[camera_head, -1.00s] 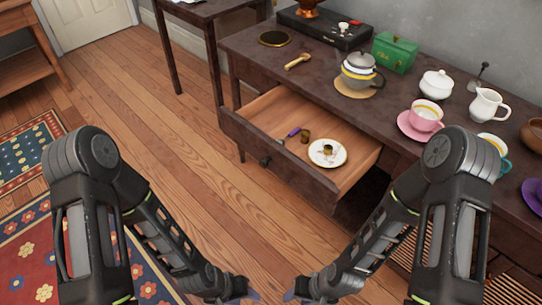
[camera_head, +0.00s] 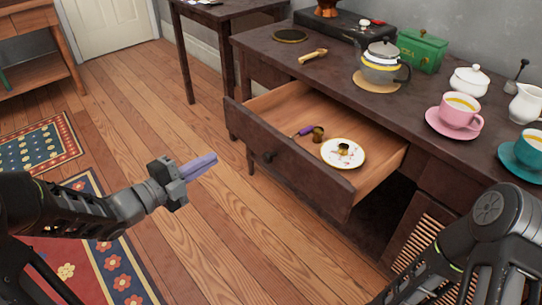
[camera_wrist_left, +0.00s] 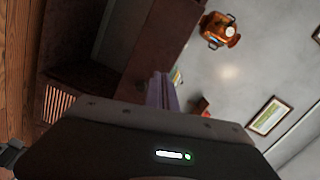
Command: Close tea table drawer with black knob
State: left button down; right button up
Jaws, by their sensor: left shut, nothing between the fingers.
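The tea table drawer (camera_head: 300,165) is pulled well out of the dark wooden tea table (camera_head: 335,70). Its black knob (camera_head: 268,157) is on the front panel, towards the left. My right gripper is out of view.
The table top holds a glass teapot (camera_head: 382,65), a green box (camera_head: 421,50), a pink cup (camera_head: 459,110), a teal cup (camera_head: 530,147) and a wooden scoop (camera_head: 313,55). A side table (camera_head: 225,12) stands behind.

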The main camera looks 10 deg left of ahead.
aim_at(263, 130)
pick_arm(q)
jog(key=s+r+m+h, duration=0.1)
jog(key=m, duration=0.1)
jog(key=s+r+m, duration=0.1)
jog(key=m, duration=0.1)
jog(key=shift+s+d+r+g+h, duration=0.2)
jog(key=shift+g+h, duration=0.1)
jog(key=shift+h, duration=0.1)
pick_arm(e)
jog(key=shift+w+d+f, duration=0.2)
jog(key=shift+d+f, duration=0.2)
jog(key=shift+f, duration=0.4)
pick_arm(q)
jog(key=shift+w, duration=0.1)
jog(key=b+x, duration=0.3)
jog(key=x, duration=1)
jog(key=shift+f, duration=0.15)
jog(key=shift+w+d, duration=0.3)
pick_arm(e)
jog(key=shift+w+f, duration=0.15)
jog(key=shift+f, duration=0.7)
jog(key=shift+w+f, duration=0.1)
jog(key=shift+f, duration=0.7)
